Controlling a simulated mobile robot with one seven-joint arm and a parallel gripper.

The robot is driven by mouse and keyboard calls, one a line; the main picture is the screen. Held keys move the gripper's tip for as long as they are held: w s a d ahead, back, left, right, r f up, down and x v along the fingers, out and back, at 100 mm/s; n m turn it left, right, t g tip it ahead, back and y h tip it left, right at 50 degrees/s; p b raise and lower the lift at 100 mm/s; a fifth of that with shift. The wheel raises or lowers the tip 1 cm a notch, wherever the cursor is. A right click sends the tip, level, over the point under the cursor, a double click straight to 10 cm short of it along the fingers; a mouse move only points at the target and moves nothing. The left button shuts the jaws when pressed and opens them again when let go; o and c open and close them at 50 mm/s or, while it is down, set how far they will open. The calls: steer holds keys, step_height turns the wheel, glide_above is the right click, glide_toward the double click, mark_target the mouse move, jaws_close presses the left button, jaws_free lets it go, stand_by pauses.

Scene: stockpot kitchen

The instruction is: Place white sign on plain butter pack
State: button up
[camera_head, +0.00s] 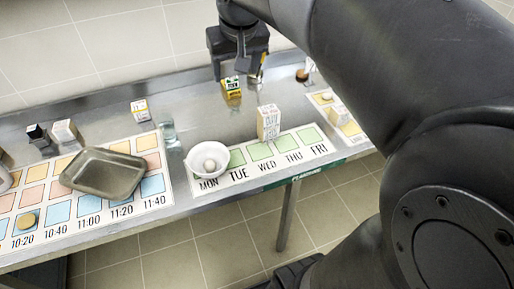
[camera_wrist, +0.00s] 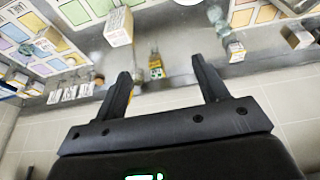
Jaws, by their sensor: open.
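My gripper (camera_head: 240,72) is open and hangs over the back of the steel counter. A small yellow-and-green pack (camera_head: 232,88) with a pale label on top stands just below it. In the wrist view this pack (camera_wrist: 156,70) shows between and beyond the open fingers (camera_wrist: 161,66), with no contact visible. A small white pack with a yellow band (camera_head: 140,110) stands further left, also in the wrist view (camera_wrist: 235,51). I cannot tell which is the plain butter pack. Several small white cards (camera_wrist: 70,93) stand at the left of the wrist view; I cannot tell which is the white sign.
A white printed carton (camera_head: 268,122) stands by the weekday board (camera_head: 238,174). A white bowl with a round white thing (camera_head: 207,160) covers part of MON. A glass (camera_head: 168,133) and a grey tray (camera_head: 103,172) are left. The counter around the yellow-and-green pack is mostly clear.

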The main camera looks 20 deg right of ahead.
steer(key=s+f, duration=0.4)
steer(key=s, duration=0.4)
steer(key=s+a+f+t, duration=0.1)
steer(key=s+f, duration=0.4)
steer(key=s, duration=0.4)
steer(key=shift+a+f+t, duration=0.2)
steer(key=shift+f+t, duration=0.05)
steer(key=shift+t, duration=0.05)
steer(key=shift+s, duration=0.1)
